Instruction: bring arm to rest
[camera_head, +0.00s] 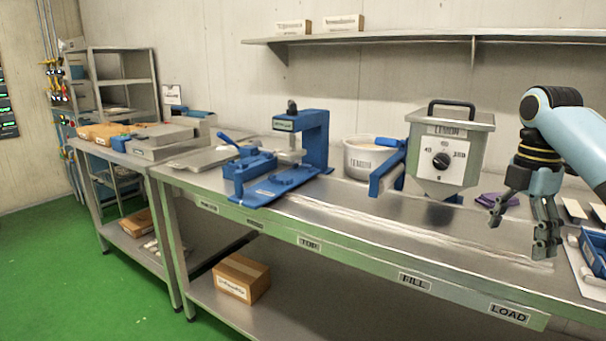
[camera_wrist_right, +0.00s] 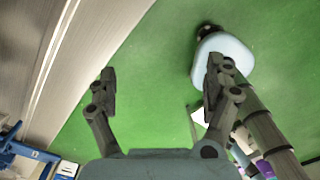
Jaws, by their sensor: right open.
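My right gripper (camera_head: 521,228) hangs at the right of the head view, above the bench's front part near the LOAD label. Its fingers are spread apart with nothing between them. In the right wrist view, the two dark fingers stand wide apart (camera_wrist_right: 159,80) and only green floor shows between them. My left gripper is not in view. The steel bench (camera_head: 400,235) lies below and behind the right gripper. The grey kettle unit (camera_head: 447,150) with a black dial and handle stands to the left of the right arm, apart from it.
A blue press (camera_head: 313,140) and a white pot (camera_head: 366,158) stand further left on the bench. A purple cloth (camera_head: 497,199) lies behind the gripper. A blue tray (camera_head: 594,250) sits at the right edge. A shelf (camera_head: 400,39) runs along the wall. Green floor (camera_head: 70,270) is clear at left.

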